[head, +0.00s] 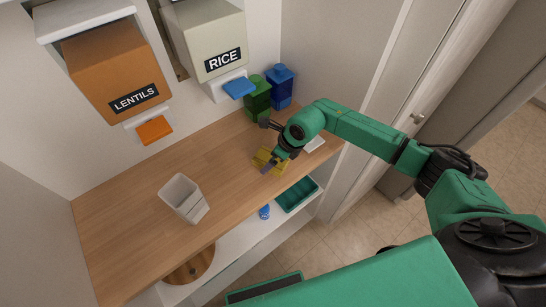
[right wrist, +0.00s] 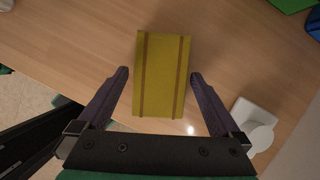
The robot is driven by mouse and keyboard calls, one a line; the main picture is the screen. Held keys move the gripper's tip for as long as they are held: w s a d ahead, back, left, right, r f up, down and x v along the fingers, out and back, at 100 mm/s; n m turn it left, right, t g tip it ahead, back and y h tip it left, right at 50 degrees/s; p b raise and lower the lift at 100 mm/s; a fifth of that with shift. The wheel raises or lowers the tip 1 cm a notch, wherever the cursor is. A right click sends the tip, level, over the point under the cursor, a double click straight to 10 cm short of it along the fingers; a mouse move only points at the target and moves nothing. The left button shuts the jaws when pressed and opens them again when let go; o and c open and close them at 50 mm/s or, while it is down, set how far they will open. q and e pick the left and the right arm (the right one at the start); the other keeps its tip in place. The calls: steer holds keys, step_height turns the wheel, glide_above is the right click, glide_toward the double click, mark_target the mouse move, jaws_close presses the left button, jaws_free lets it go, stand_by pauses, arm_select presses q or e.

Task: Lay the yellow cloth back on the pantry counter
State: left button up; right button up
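The yellow cloth (head: 262,158) lies on the wooden pantry counter (head: 130,210), near its front right part. In the right wrist view the cloth (right wrist: 163,70) is a folded yellow rectangle with two brown stripes. My right gripper (head: 269,163) is over the cloth and partly covers it in the head view. In the right wrist view its two dark fingers (right wrist: 158,76) are spread wide, one on each side of the cloth, with gaps between. Whether the fingertips reach counter height I cannot tell. My left gripper is not in view.
A grey-white cup (head: 180,192) stands left on the counter. Green (head: 257,95) and blue (head: 281,85) containers stand at the back right. A small white object (right wrist: 255,122) lies right of the cloth. Lentils (head: 115,70) and rice (head: 208,40) dispensers hang above. A green tray (head: 297,194) sits below.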

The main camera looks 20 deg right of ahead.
steer(key=shift+r, duration=0.2)
steer(key=shift+d+r, duration=0.15)
steer(key=shift+r, duration=0.15)
steer(key=b+v, duration=0.4)
steer(key=v, duration=0.7)
steer(key=shift+s, duration=0.15)
